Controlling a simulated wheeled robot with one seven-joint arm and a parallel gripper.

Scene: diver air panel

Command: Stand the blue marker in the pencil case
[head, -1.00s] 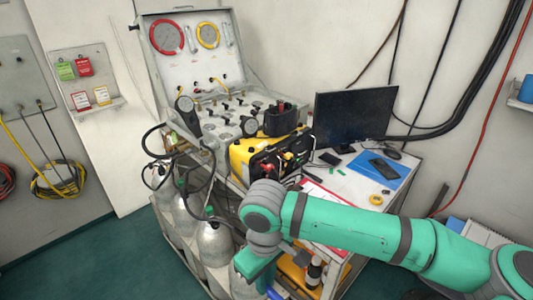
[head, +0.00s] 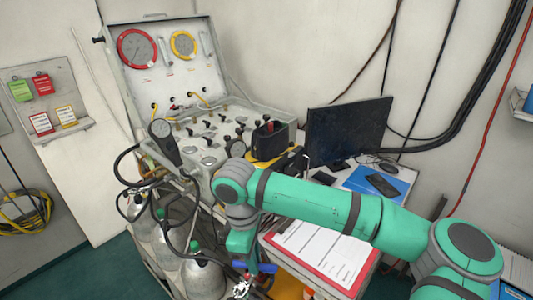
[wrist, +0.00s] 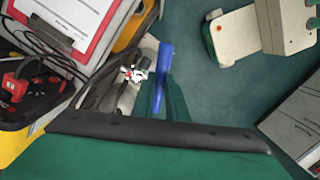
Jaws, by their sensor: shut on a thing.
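The blue marker (head: 265,268) is in my gripper (head: 252,266), which is shut on it below the elbow of my green arm. In the wrist view the marker (wrist: 164,72) points away from my gripper (wrist: 160,98), over the floor beside the cart. A black box-like holder (head: 268,142) with a red item in its top stands at the front right of the air panel. It may be the pencil case, but I cannot be sure. My gripper is lower and nearer than this holder, clear of it.
A red clipboard (head: 352,286) with white paper lies on the cart by my arm. Gas cylinders (head: 198,272) stand left of my gripper. The open air panel case (head: 160,75), monitor (head: 348,128) and blue folder (head: 366,180) are farther back. Hoses hang near the cylinders.

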